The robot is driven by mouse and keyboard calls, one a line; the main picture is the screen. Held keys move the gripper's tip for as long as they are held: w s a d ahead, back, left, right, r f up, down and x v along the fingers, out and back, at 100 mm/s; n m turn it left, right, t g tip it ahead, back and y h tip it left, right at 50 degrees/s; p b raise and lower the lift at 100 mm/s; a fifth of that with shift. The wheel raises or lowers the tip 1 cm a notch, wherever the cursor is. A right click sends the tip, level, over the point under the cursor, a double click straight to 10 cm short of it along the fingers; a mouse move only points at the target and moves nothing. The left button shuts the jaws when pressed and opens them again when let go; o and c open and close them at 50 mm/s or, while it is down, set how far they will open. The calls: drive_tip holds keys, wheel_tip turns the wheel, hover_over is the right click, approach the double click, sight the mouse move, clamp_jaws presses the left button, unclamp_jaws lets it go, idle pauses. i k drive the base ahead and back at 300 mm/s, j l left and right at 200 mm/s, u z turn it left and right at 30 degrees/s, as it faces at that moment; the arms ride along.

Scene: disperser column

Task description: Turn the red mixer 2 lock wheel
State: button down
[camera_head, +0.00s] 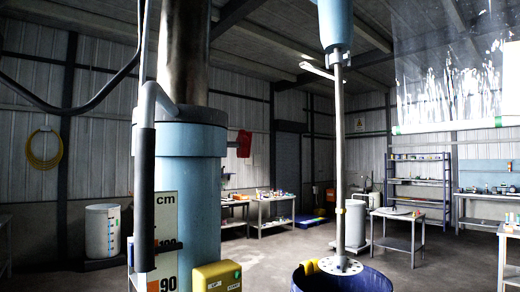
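The disperser column (205,190) stands left of centre, light blue with a dark steel upper part. A small red part (244,143) shows just right of the column; it may be the red lock wheel, but it is too small to tell its form or whether it joins the column. A mixer shaft (339,150) hangs from a blue head (336,22) right of centre. Its disc (340,265) is over a dark blue vat (372,281). No part of my gripper is in view.
A yellow control box (217,276) with buttons is low beside the column. A black-sleeved upright bar (145,200) stands in front of it. A clear sheet (455,65) hangs at upper right. Workbenches (400,214) and shelves (418,182) stand behind; floor between is open.

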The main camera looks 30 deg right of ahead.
sight(243, 142)
drive_tip(key=l+u, duration=0.1)
drive_tip(key=l, duration=0.6)
drive_tip(key=k+l, duration=0.1)
drive_tip(key=l, duration=0.55)
drive_tip(key=l+u, duration=0.15)
drive_tip(key=l, duration=0.55)
drive_tip(key=k, duration=0.05)
